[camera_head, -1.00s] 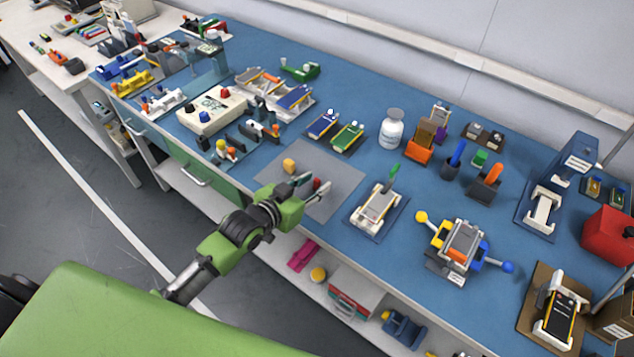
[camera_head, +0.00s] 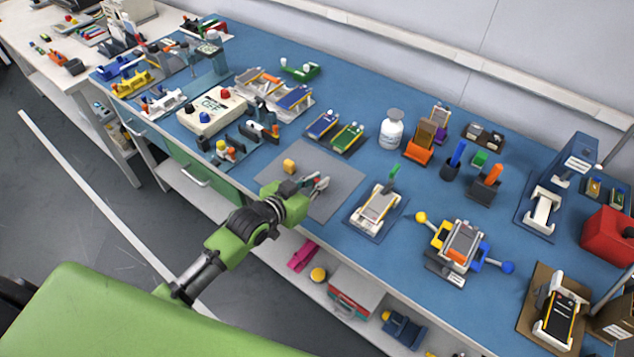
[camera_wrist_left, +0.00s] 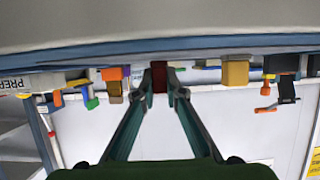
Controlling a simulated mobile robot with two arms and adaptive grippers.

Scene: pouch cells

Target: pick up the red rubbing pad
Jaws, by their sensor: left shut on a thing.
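The red rubbing pad (camera_wrist_left: 159,77) shows as a dark red block between the fingertips in the left wrist view. My left gripper (camera_head: 319,183) is shut on it above the grey mat (camera_head: 338,172) in the head view. In that view the fingers hide most of the pad, and only a little red shows. I cannot tell whether the pad still touches the mat. The left gripper also shows in the wrist view (camera_wrist_left: 160,88). My right gripper is not in view.
A device with a green handle (camera_head: 378,205) stands to the right. Blue and green trays (camera_head: 347,137) and a white bottle (camera_head: 392,130) are behind. The mat's right part is clear.

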